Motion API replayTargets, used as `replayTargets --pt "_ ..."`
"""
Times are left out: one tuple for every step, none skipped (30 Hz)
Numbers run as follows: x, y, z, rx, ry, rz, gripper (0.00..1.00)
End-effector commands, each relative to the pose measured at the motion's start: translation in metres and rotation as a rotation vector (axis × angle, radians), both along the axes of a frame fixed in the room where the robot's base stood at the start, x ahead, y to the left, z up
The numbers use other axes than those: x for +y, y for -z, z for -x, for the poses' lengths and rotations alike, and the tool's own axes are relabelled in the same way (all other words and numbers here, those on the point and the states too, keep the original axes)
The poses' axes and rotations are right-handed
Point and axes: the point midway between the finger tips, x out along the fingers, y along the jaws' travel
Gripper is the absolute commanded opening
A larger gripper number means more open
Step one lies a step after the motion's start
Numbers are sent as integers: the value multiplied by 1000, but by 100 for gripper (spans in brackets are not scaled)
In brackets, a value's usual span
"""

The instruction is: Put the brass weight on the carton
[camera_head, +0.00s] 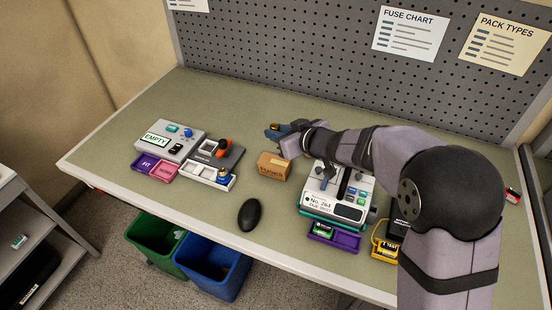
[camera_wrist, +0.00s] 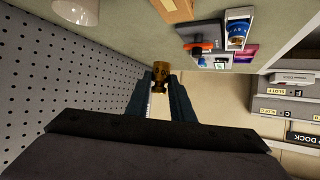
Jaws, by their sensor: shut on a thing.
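The brass weight (camera_wrist: 160,70) is small and gold-brown. In the wrist view it sits between the fingertips of my gripper (camera_wrist: 160,82), which is shut on it. In the head view my gripper (camera_head: 273,131) is above the table, farther back than the carton, and only a little of the brass shows. The carton (camera_head: 273,167) is a small brown box marked FUSES, standing upright on the table. Part of the carton (camera_wrist: 178,9) also shows at the top of the wrist view. The weight is apart from the carton.
Left of the carton stand a grey device marked EMPTY (camera_head: 168,140) and a tray with an orange-knobbed tool (camera_head: 224,146). A black mouse-like object (camera_head: 249,215) lies in front. The pegboard (camera_head: 300,60) rises behind.

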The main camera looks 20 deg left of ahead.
Motion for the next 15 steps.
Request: replayTargets --pt "0 10 0 3 0 1 0" --pt "0 16 0 4 1 1 0" --pt "0 22 0 3 1 2 0" --pt "0 27 0 4 1 1 0" --pt "0 31 0 4 1 1 0" --pt "0 37 0 4 1 0 0" --pt "0 41 0 4 1 0 0" --pt "0 44 0 3 1 1 0" --pt "0 48 0 3 1 1 0" --pt "0 50 0 2 0 1 0" --pt "0 52 0 2 1 0 0" --pt "0 53 0 1 1 -1 0" --pt "0 54 0 1 0 -2 0" --pt "0 54 0 0 -1 -1 0" --pt "0 54 0 0 -1 -1 0"
